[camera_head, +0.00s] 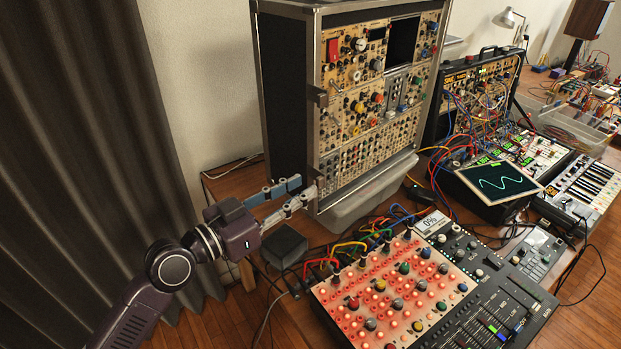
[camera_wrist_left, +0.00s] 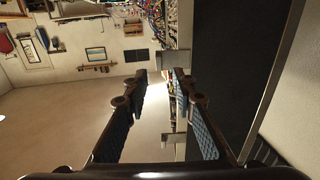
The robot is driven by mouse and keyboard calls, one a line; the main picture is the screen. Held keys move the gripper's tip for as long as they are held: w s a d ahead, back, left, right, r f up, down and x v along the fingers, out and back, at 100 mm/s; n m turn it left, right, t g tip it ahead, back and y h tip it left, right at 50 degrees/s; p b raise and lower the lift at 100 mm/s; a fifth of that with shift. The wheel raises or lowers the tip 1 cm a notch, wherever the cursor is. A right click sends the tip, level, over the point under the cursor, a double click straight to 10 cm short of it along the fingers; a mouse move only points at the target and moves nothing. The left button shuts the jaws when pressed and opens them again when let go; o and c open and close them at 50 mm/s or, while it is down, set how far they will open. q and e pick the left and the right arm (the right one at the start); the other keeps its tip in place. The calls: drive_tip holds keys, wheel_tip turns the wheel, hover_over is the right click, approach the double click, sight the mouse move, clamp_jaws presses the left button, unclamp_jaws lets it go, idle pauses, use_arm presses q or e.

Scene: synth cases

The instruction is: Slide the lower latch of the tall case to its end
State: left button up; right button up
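The tall case (camera_head: 286,85) stands upright on the table, with a dark side, silver edges and a front full of knobs. An upper latch (camera_head: 318,97) sits on its left front edge. The lower latch is further down that edge, mostly hidden by my left gripper (camera_head: 304,187). That gripper's fingers are apart, with their tips close to the edge; I cannot tell whether they touch the latch. In the left wrist view the blue-padded fingers (camera_wrist_left: 160,75) are open. A grey block (camera_wrist_left: 176,62) on the case's edge shows just beyond the right fingertip. My right gripper is not in view.
A small dark box (camera_head: 284,246) sits under my left gripper. A lit mixer panel (camera_head: 385,290) and cables fill the table at front right. A curtain (camera_head: 85,130) hangs at left.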

sight(317, 180)
use_arm(q)
drive_tip(key=shift+p+x, duration=0.35)
drive_tip(key=shift+x, duration=1.5)
drive_tip(key=shift+s, duration=0.1)
clamp_jaws()
drive_tip(key=shift+f, duration=0.1)
